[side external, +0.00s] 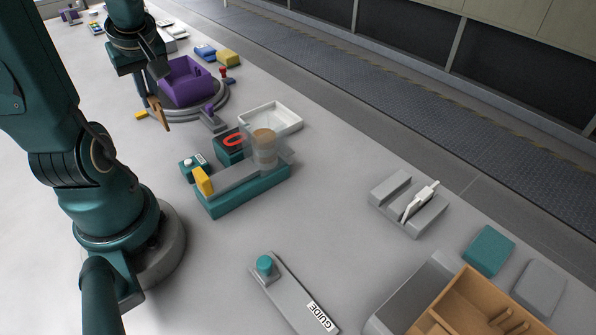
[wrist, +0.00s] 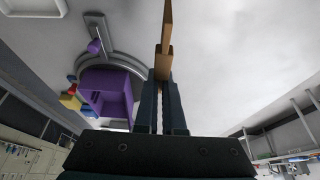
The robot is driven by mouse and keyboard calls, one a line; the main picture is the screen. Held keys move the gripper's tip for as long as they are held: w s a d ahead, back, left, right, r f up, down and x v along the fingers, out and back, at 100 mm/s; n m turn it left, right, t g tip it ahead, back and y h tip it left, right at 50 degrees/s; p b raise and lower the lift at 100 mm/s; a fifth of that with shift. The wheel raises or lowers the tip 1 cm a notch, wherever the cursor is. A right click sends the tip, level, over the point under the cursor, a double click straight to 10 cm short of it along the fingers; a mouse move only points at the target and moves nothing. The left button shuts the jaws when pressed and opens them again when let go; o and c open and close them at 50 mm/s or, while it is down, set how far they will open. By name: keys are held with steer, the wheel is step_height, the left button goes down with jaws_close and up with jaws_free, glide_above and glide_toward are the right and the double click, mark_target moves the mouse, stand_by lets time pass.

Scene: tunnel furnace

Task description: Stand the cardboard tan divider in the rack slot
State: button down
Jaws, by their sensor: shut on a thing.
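The tan cardboard divider (side external: 159,115) hangs below my gripper (side external: 151,98) in the side view, a thin upright strip just left of the purple box. In the wrist view the divider (wrist: 166,38) stretches upward from between the fingers of my gripper (wrist: 160,82), which is shut on it. A grey slotted block (side external: 392,194), which looks like the rack, stands at right of centre in the side view, far from my gripper. A white flat piece (side external: 421,199) leans in one of its slots. The wrist view does not show this block.
The purple box (side external: 185,82) sits on a round grey base beside the divider; it also shows in the wrist view (wrist: 105,92). A teal fixture (side external: 245,193), a white tray (side external: 290,122), a guide bar (side external: 291,293) and a wooden tray (side external: 470,290) stand around. Bare table lies between them.

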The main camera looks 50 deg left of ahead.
steer(key=shift+r, duration=0.2)
steer(key=w+d+r+m+t+h, duration=0.1)
steer(key=w+d+r+m, duration=0.2)
steer(key=w, duration=0.5)
steer(key=w+d+r+m+t+h, duration=0.1)
steer(key=w+d+m+t, duration=0.1)
steer(key=w+d+m, duration=0.45)
steer(key=w+d+r+m+t, duration=0.1)
steer(key=w+m, duration=0.2)
steer(key=w, duration=0.7)
steer(key=w+d+f+m, duration=0.1)
steer(key=d+f, duration=0.2)
steer(key=d, duration=0.6)
steer(key=w+d+f+m+h, duration=0.1)
steer(key=w+d+f+m, duration=0.1)
steer(key=d, duration=0.7)
steer(key=w+d+f+m+h, duration=0.1)
steer(key=d+f, duration=0.3)
steer(key=d, duration=0.5)
steer(key=shift+w+d+m, duration=0.25)
steer(key=shift+w+m, duration=0.35)
steer(key=shift+m, duration=0.05)
steer(key=shift+d+f, duration=0.2)
steer(key=shift+d, duration=0.15)
steer(key=shift+f, duration=2)
steer(key=shift+f, duration=0.15)
